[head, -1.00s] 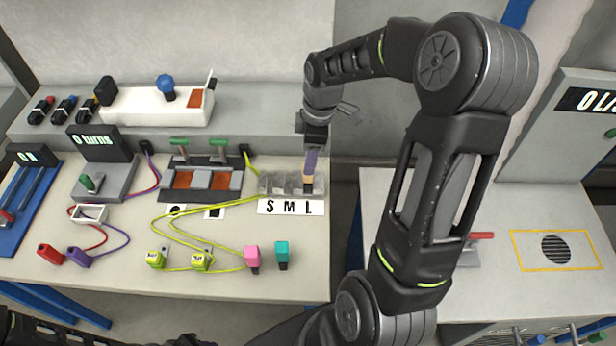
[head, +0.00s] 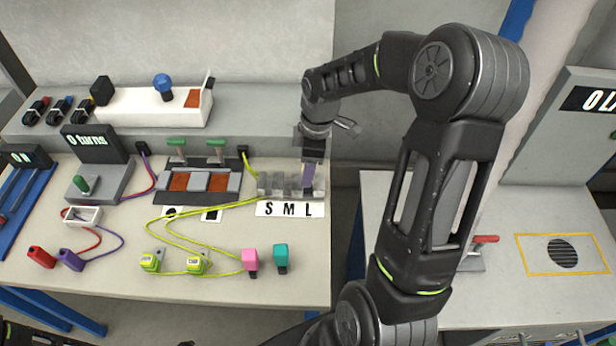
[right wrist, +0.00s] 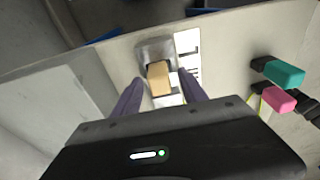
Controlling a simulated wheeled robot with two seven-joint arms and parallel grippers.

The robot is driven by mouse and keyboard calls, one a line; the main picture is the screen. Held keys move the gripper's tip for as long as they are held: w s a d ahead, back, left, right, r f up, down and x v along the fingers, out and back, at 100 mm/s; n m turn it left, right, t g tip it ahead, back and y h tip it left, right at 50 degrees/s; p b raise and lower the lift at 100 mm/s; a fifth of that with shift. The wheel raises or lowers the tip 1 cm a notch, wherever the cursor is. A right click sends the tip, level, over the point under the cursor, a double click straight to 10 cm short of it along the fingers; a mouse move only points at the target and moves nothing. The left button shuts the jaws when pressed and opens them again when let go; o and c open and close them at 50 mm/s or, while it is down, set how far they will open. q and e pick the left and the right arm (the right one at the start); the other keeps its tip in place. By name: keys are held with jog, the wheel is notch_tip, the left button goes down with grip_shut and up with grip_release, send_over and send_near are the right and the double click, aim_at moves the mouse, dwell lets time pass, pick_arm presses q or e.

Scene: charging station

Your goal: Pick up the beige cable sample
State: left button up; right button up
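The beige cable sample (right wrist: 158,78) shows in the right wrist view as a small block in a slot of the clear S M L holder (head: 264,187). In the head view I cannot make it out behind my gripper. My right gripper (head: 309,177) points down over the L end of the holder. In the right wrist view its two purple fingers (right wrist: 160,84) are apart, one on each side of the beige sample, with gaps visible. My left gripper is not in view.
Pink (head: 251,259) and teal (head: 281,257) plugs and yellow cables lie in front of the holder. A switch unit (head: 198,183) with green handles stands left of it. The table's right edge is close by, with a gap to another table (head: 500,200).

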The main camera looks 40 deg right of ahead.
grip_shut()
dwell(0.3)
jog(key=shift+r, duration=0.1)
notch_tip(320, 180, up, 10)
jog(key=p, duration=0.7)
dwell(0.4)
